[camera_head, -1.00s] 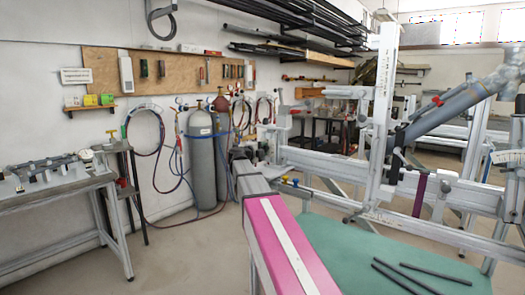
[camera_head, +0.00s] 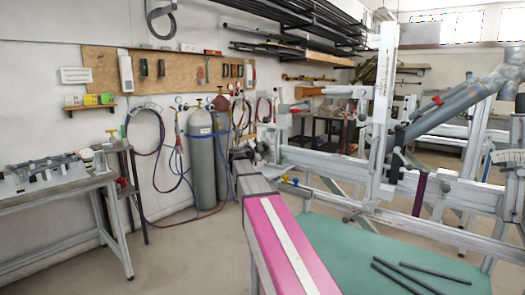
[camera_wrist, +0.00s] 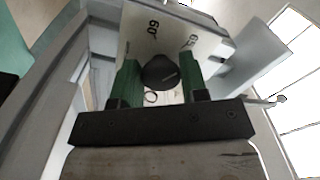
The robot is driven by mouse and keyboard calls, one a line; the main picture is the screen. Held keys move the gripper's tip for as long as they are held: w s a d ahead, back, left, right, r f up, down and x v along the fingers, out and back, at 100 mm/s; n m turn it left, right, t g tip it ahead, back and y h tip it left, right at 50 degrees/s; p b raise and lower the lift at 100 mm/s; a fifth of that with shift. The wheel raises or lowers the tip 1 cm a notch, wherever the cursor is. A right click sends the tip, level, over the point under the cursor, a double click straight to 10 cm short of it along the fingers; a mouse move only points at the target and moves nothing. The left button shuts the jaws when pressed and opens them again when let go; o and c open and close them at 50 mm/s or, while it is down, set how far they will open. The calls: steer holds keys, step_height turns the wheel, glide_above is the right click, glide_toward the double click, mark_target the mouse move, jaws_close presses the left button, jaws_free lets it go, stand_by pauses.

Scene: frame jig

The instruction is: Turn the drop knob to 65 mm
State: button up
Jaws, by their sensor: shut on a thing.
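In the wrist view a dark round knob (camera_wrist: 160,72) sits between the two green fingers of my gripper (camera_wrist: 158,84). My gripper is shut on the knob, with one finger at each side. Behind the knob is a pale scale plate (camera_wrist: 140,42) with dark printed numbers. One reads like 60; another to the right is partly cut off and hard to read. I cannot make out a pointer or the exact setting. In the head view the frame jig (camera_head: 455,190) stands at the right, with grey beams and a tall upright. My gripper cannot be made out there.
A green surface (camera_head: 340,262) with several dark rods lies below the jig. A pink beam with a white stripe (camera_head: 283,240) stands in front. Grey gas cylinders (camera_head: 202,165) stand by the wall. A workbench (camera_head: 50,192) is at the left, with open floor between.

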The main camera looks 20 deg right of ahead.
steer(key=o, duration=0.9)
steer(key=v, duration=1.1)
steer(key=shift+f, duration=0.1)
